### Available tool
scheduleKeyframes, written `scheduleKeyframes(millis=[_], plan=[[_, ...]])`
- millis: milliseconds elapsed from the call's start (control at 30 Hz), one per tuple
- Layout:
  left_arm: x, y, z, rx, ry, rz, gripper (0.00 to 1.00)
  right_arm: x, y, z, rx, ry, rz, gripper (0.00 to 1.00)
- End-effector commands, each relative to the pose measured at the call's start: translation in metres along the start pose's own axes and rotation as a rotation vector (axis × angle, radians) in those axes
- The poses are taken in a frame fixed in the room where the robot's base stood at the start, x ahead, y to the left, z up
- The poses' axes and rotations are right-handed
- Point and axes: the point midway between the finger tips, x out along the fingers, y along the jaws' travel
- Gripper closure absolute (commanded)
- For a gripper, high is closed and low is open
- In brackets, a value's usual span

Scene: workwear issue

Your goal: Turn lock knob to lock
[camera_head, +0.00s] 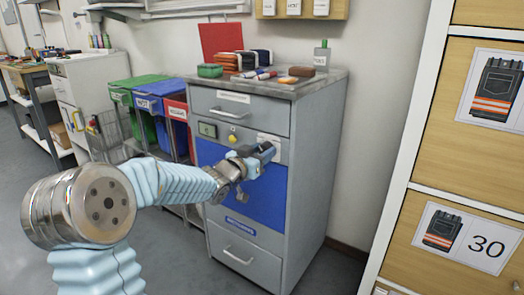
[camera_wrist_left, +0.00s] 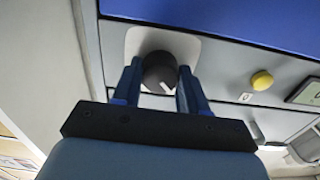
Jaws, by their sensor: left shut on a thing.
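The lock knob (camera_wrist_left: 160,74) is a round black dial with a white pointer mark, set on a pale plate (camera_wrist_left: 136,42) on the cabinet front. My left gripper (camera_wrist_left: 158,84) has a finger on each side of the knob and is shut on it, in the left wrist view. In the head view my left gripper (camera_head: 263,155) reaches the right part of the grey cabinet (camera_head: 309,150), at the plate, and hides the knob there. The pointer slants toward the lower right in the wrist view. My right gripper is not in view.
A yellow button (camera_head: 232,138) and a small display (camera_head: 208,130) sit left of the knob. The cabinet has a blue front panel (camera_head: 268,205). Pouches and markers lie on its top. Colored bins (camera_head: 150,103) stand to the left, and a wooden locker (camera_head: 470,150) stands close on the right.

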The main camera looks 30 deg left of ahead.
Motion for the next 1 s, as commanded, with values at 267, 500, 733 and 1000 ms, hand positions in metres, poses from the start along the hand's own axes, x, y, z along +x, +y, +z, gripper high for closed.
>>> scheduleKeyframes(millis=[267, 500, 733, 1000], plan=[[-0.0004, 0.0000, 0.0031, -0.036, -0.007, 0.000, 0.88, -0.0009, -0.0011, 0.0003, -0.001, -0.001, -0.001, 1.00], [-0.0003, 0.0001, 0.0033, -0.037, -0.007, 0.000, 0.88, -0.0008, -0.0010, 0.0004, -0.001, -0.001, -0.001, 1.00], [-0.0002, 0.0001, 0.0026, -0.036, -0.005, 0.000, 0.36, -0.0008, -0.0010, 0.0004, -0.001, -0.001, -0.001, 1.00], [-0.0002, 0.0000, 0.0011, -0.035, -0.002, 0.000, 0.32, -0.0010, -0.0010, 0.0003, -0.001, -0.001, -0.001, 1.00]])
